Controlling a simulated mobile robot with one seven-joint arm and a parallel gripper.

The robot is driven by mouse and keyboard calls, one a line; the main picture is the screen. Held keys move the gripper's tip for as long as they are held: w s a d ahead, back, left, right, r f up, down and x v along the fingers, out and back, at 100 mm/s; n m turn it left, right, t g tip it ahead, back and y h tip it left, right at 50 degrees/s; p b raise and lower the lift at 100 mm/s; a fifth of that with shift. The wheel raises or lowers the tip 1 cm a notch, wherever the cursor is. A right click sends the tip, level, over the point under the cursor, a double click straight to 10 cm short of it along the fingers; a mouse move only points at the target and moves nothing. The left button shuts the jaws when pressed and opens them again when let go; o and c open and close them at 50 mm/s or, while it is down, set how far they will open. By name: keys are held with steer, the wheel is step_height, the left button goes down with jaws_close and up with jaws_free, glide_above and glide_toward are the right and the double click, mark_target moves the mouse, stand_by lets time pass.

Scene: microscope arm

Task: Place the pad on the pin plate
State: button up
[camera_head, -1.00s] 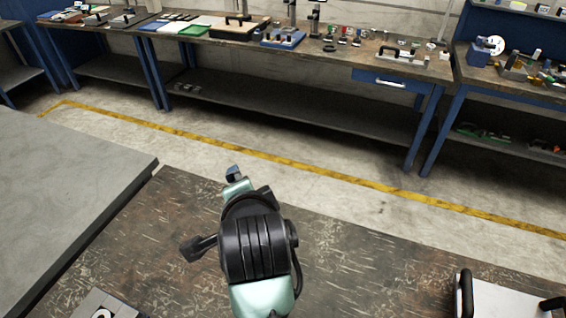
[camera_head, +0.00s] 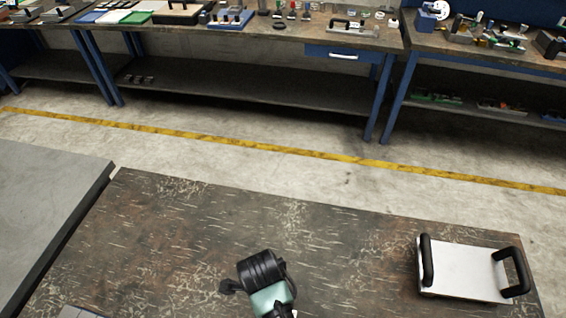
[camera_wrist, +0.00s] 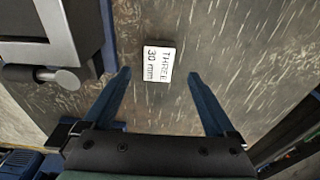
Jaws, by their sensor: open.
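A white label (camera_wrist: 159,65) reading "THREE 30 mm" lies on the table just past the fingertips. A grey metal block (camera_wrist: 50,22) with a round-ended bar is at the upper left, beside the left finger and apart from it. In the head view a white plate with two black handles (camera_head: 463,268) sits on the table at the right. I cannot tell which of these, if any, is the pad or the pin plate. The head view does not show my fingers.
The worn dark table top (camera_head: 190,235) is mostly clear around my arm. A grey surface (camera_head: 45,215) adjoins it at the left. A grey piece (camera_head: 75,312) is cut off at the bottom edge. Blue benches (camera_head: 240,80) with tools stand beyond the yellow floor line.

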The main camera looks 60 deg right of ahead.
steer(key=shift+s+f+p, duration=0.2)
steer(key=shift+s+f, duration=0.05)
steer(key=shift+f, duration=1.15)
steer(key=shift+s+f+p, duration=0.2)
steer(key=shift+f, duration=1.2)
jaws_close()
